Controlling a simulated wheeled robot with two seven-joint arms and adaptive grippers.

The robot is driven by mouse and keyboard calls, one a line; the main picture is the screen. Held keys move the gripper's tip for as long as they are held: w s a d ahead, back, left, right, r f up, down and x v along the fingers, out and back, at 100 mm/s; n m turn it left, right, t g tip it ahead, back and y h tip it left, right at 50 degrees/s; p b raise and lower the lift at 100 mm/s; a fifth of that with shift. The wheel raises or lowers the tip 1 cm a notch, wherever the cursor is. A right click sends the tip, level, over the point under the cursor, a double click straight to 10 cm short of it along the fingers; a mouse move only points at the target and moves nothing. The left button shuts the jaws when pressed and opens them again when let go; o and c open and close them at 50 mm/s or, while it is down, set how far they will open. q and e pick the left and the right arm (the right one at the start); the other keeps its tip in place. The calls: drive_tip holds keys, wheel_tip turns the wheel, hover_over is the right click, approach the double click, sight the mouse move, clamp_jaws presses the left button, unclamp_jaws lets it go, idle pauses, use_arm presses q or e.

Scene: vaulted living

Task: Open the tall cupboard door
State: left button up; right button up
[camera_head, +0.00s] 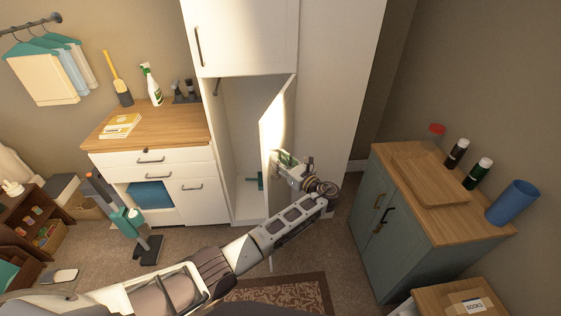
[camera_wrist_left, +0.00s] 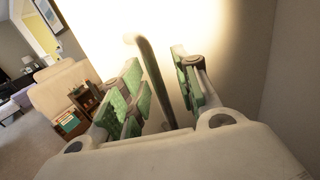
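The tall white cupboard (camera_head: 321,110) stands against the back wall. Its lower door (camera_head: 277,117) stands well ajar, swung out from the right side of the opening. My left gripper (camera_head: 284,160) is at the outer face of this door, near its free edge. In the left wrist view, the curved metal door handle (camera_wrist_left: 149,70) lies between the green-padded fingers of my left gripper (camera_wrist_left: 157,88). The fingers are spread, with a visible gap beside the handle. The upper door (camera_head: 243,35) is shut. My right gripper is not in view.
A blue-grey cabinet (camera_head: 408,238) stands to the right. Carpet lies between.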

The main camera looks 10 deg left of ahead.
use_arm(q)
drive_tip(key=v, duration=0.7)
drive_tip(key=shift+s+d+n, duration=0.1)
drive_tip(key=shift+n, duration=0.2)
idle(0.5)
